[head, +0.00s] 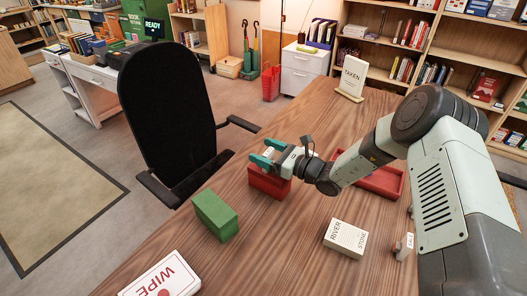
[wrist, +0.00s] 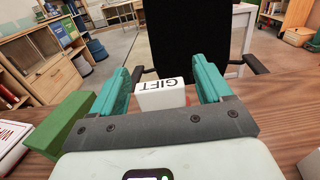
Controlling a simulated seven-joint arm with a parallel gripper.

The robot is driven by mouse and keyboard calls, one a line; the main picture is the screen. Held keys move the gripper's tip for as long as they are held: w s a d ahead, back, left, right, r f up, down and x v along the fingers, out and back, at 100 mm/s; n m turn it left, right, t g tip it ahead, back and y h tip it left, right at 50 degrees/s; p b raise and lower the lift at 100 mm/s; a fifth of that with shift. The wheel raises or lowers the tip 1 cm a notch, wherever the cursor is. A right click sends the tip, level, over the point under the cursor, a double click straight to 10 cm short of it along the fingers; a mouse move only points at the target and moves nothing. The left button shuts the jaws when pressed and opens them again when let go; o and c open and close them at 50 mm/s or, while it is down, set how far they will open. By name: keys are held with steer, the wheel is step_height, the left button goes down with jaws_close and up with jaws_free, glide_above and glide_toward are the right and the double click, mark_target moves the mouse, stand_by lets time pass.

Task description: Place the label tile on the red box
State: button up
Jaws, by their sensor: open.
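The red box (head: 268,184) stands on the wooden table, under my gripper (head: 268,156). A white label tile reading GIFT (wrist: 162,95) lies between my two teal fingers in the wrist view, where my gripper also shows (wrist: 165,80). The fingers are spread, with a visible gap on each side of the tile. A bit of red (wrist: 187,101) shows beside the tile, and the tile appears to sit on top of the red box. The contact under it is hidden. In the head view my fingers mostly cover the tile.
A green box (head: 215,215) stands left of the red box. A WIPE box (head: 162,278), a RIVER STONE box (head: 345,238), a small upright tile (head: 405,246), a red tray (head: 392,188) and a TAKEN sign (head: 353,76) are on the table. A black chair (head: 165,110) stands beyond the edge.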

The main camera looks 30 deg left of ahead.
steer(key=d, duration=1.1)
steer(key=shift+d, duration=0.1)
steer(key=s+d+r+n+g+h, duration=0.1)
steer(key=s+d+r+n+h, duration=0.25)
steer(key=r, duration=0.25)
steer(key=s+d+r+n+g+h, duration=0.2)
steer(key=r+n, duration=0.2)
steer(key=r, duration=0.2)
steer(key=s+d+r+n+g+h, duration=0.1)
steer(key=s+d+r+n+h, duration=0.1)
steer(key=d+r+n, duration=0.3)
steer(key=s+d+r+n+t+h, duration=0.3)
steer(key=s+d+r, duration=0.4)
steer(key=d, duration=0.3)
steer(key=s+d+r+n+t+h, duration=0.3)
steer(key=s+d+r+t+h, duration=0.3)
steer(key=s+d, duration=0.3)
steer(key=shift+s+d+r+t+h, duration=0.2)
steer(key=shift+d+r+t+h, duration=0.1)
steer(key=shift+d+r+h, duration=0.75)
